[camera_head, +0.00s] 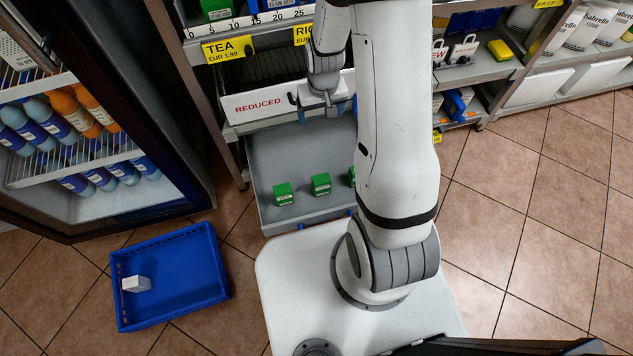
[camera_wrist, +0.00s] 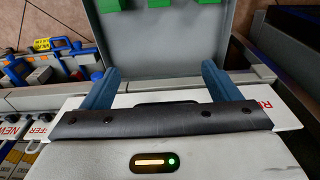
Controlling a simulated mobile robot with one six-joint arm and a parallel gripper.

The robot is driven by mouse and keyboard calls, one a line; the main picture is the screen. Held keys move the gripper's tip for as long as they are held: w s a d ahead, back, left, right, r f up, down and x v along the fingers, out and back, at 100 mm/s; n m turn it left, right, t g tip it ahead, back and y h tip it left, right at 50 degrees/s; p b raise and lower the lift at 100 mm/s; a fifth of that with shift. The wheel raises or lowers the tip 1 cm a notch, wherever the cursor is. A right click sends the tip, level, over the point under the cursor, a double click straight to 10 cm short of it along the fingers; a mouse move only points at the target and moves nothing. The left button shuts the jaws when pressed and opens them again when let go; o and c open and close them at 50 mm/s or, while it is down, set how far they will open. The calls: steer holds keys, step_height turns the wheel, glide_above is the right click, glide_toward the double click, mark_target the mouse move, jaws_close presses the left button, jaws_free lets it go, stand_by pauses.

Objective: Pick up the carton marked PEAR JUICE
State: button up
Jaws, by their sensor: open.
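No lettering that reads PEAR JUICE can be made out in either view. Small green cartons (camera_head: 321,184) stand on the low grey shelf (camera_head: 262,160) in the head view, one partly hidden by my arm; their lettering is too small to read. Green cartons also show at the top edge of the wrist view (camera_wrist: 158,3). My gripper (camera_wrist: 158,80) is open, its blue fingers spread wide with nothing between them. In the head view it is near the REDUCED sign, above and behind the green cartons. A small white carton (camera_head: 137,284) lies in the blue crate.
The blue crate (camera_head: 222,262) sits on the tiled floor at left. A glass-door fridge (camera_head: 165,205) with bottles stands behind it. A REDUCED sign (camera_head: 258,105) fronts the shelf near my gripper. Stocked shelves (camera_head: 480,70) line the right; floor (camera_head: 540,200) there is clear.

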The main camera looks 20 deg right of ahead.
steer(key=b, duration=0.5)
glide_above(322, 179)
steer(key=w, duration=0.2)
step_height(322, 179, down, 18)
steer(key=r, duration=0.1)
steer(key=shift+g, duration=0.5)
steer(key=f+b, duration=0.1)
steer(key=f, duration=0.4)
steer(key=s+f+b, duration=0.1)
steer(key=f+b, duration=0.1)
steer(key=f, duration=0.3)
steer(key=s+f+b, duration=0.1)
steer(key=f, duration=0.5)
step_height(322, 179, down, 5)
steer(key=b, duration=0.3)
steer(key=shift+w+a, duration=0.1)
steer(key=c, duration=1.2)
